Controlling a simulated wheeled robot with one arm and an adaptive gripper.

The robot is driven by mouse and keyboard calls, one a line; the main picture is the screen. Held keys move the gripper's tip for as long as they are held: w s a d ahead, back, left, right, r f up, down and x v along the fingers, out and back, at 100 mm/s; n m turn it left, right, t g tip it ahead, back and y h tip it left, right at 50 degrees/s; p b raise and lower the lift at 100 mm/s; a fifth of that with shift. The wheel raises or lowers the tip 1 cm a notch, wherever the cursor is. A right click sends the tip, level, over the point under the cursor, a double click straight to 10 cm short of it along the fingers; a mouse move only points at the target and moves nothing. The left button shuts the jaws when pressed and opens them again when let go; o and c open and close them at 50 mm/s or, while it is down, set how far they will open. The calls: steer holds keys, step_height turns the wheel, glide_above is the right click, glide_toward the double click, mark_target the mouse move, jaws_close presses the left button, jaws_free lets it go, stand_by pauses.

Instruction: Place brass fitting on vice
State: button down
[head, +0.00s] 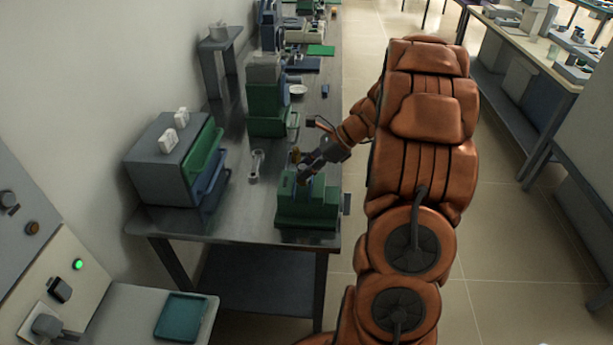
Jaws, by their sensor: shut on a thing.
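A green vice (308,208) stands at the front right corner of the metal bench. My gripper (303,174) is just above the vice's top, reaching in from the right. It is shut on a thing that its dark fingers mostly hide. A small brown-gold piece, which looks like the brass fitting (295,156), shows right beside the fingers. I cannot tell whether it touches the vice.
A wrench (256,165) lies on the bench left of the vice. A grey drawer cabinet (163,158) with open green and blue drawers stands farther left. A green machine (267,103) stands behind. The aisle floor (490,235) on the right is clear.

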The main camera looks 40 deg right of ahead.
steer(key=shift+f+p, duration=0.55)
steer(key=shift+f, duration=1.2)
steer(key=shift+f, duration=0.1)
steer(key=c, duration=0.8)
jaws_free()
steer(key=shift+c, duration=0.2)
